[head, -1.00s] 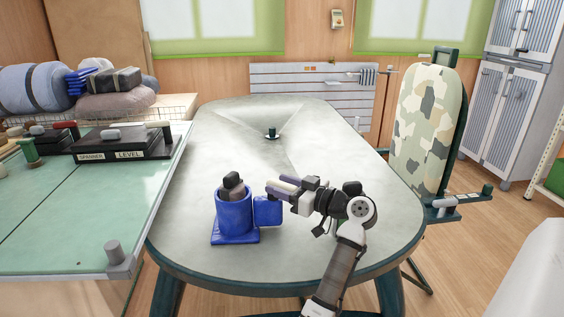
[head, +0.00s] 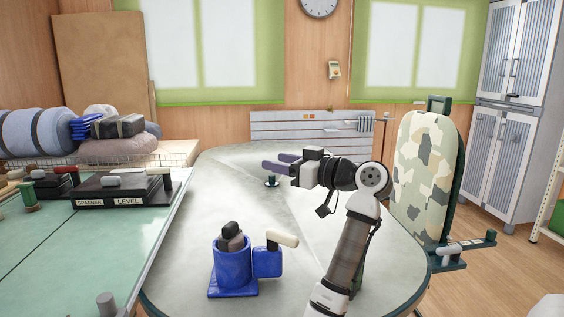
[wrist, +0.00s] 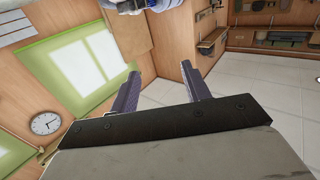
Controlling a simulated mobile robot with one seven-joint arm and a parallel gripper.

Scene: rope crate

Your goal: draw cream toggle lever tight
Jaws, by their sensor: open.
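The cream toggle lever (head: 282,238) sticks out from the right side of a blue clamp body (head: 234,270) on the grey table. The lever lies roughly level, tilted slightly down to the right, above a small blue block. A dark grey piece stands in the top of the blue holder. My gripper (head: 278,164) is open and empty, raised well above the table and behind the lever, its purple fingers pointing left. In the wrist view the two fingers (wrist: 160,92) are apart with nothing between them, and neither lever nor clamp shows.
A green-topped bench (head: 90,245) at left holds labelled tools. A camouflage-covered board (head: 422,175) stands right of the table. The table (head: 210,190) is otherwise mostly bare.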

